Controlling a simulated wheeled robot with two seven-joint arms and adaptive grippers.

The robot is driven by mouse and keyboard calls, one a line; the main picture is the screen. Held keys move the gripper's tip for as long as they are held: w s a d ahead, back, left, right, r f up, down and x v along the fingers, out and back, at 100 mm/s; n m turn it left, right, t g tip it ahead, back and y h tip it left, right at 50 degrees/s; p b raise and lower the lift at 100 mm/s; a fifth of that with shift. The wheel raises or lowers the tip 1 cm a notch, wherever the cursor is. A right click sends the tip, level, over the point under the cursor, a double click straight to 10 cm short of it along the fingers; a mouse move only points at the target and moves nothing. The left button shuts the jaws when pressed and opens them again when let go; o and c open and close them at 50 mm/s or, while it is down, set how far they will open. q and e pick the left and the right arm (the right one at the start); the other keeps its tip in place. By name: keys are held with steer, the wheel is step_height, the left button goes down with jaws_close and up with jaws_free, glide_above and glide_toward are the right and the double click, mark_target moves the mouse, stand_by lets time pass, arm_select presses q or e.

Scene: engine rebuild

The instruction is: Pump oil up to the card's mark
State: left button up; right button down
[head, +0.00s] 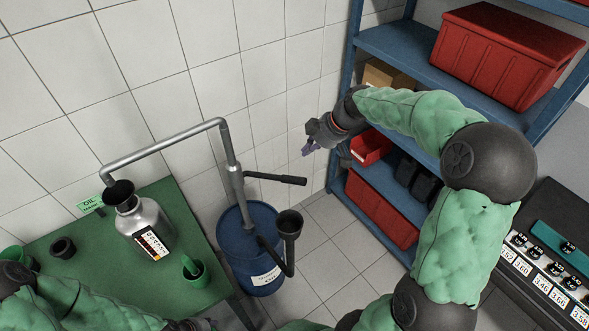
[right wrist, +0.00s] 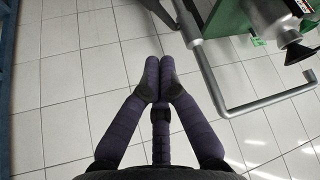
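A blue drum (head: 232,262) stands on the floor with a grey hand pump (head: 235,185) on top. The pump's dark lever (head: 277,179) points right, roughly level. Its spout pipe (head: 165,148) runs left to a black funnel (head: 118,194) in a silver can (head: 148,222). The can has a marked gauge strip (head: 152,243); its level is too small to read. A green card (head: 90,204) reading "OIL MARK" stands behind the can, its lower text unclear. My right gripper (head: 307,150) is above and right of the lever, apart from it. Its fingertips (right wrist: 159,64) meet, with nothing between them. My left gripper (head: 208,323) barely shows at the bottom edge.
The green table (head: 190,222) also holds green cups (head: 193,270) and a dark ring-shaped part (head: 63,247). A second black funnel (head: 289,222) stands on a bent pipe beside the drum. A blue shelf (head: 400,52) with red bins (head: 508,52) stands right. Tiled floor shows between.

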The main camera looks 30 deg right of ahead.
glide_above(289, 178)
steer(key=s, duration=0.1)
steer(key=f, duration=0.8)
steer(key=shift+d+f, duration=0.25)
steer(key=shift+f, duration=0.15)
steer(key=shift+s+d+f, duration=0.15)
steer(key=shift+f, duration=0.45)
steer(key=shift+s+d+f, duration=0.1)
steer(key=shift+s+f, duration=0.05)
steer(key=shift+f, duration=0.4)
steer(key=shift+s+d+f, duration=0.1)
steer(key=shift+s+f, duration=0.05)
steer(key=shift+f, duration=0.55)
steer(key=shift+b, duration=0.3)
